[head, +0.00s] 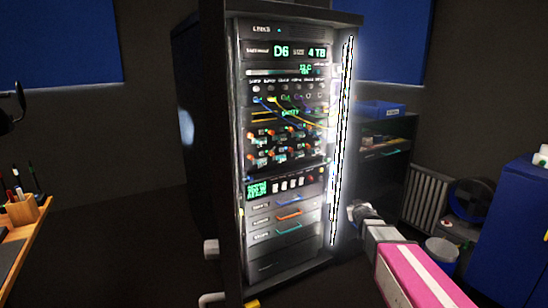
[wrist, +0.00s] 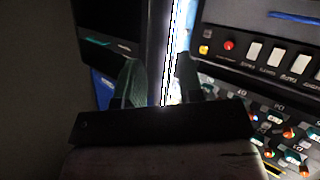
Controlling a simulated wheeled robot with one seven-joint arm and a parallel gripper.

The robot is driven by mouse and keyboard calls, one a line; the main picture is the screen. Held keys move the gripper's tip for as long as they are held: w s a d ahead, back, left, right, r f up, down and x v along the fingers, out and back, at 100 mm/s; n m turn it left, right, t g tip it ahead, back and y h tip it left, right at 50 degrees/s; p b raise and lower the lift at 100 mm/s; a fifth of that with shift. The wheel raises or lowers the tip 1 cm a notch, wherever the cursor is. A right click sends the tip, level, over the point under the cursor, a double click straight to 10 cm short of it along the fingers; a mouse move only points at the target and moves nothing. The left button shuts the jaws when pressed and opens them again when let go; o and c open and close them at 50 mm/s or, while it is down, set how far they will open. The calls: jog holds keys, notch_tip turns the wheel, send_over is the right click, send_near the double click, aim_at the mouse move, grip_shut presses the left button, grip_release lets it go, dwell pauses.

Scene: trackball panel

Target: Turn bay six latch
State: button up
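The tall equipment rack (head: 240,215) stands in the middle of the head view, with a lit display at its top reading "D6" and "4 TB". Its drive bays (head: 285,145) sit in rows at mid height, with small orange, red and white latches. The bays also show at the lower right of the wrist view (wrist: 280,130). I cannot tell which latch is bay six. My gripper (head: 355,211) is right of the rack's front edge, below the bay height, apart from the latches. In the wrist view my gripper (wrist: 162,80) has its fingers apart with nothing between them.
A bright vertical light strip (head: 341,140) runs along the rack's right edge. A switch panel (head: 290,184) and drawers with coloured handles (head: 290,215) lie below the bays. A dark shelf (head: 385,150) and a blue cabinet (head: 510,230) stand at the right. A desk (head: 20,230) is at the left.

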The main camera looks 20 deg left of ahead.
jog(key=w+a+r+n+t+y, duration=0.1)
jog(key=a+r+n+y, duration=0.25)
jog(key=a, duration=0.45)
jog(key=w+a+r+n+t+y, duration=0.1)
jog(key=w+a+r+n+y, duration=0.1)
jog(key=a+r+y, duration=0.45)
jog(key=n+g+y, duration=0.5)
jog(key=n+y, duration=0.2)
jog(key=n, duration=0.1)
send_near(273, 155)
jog(key=x, duration=0.9)
jog(key=shift+a+r, duration=0.1)
jog(key=shift+r, duration=0.15)
grip_shut()
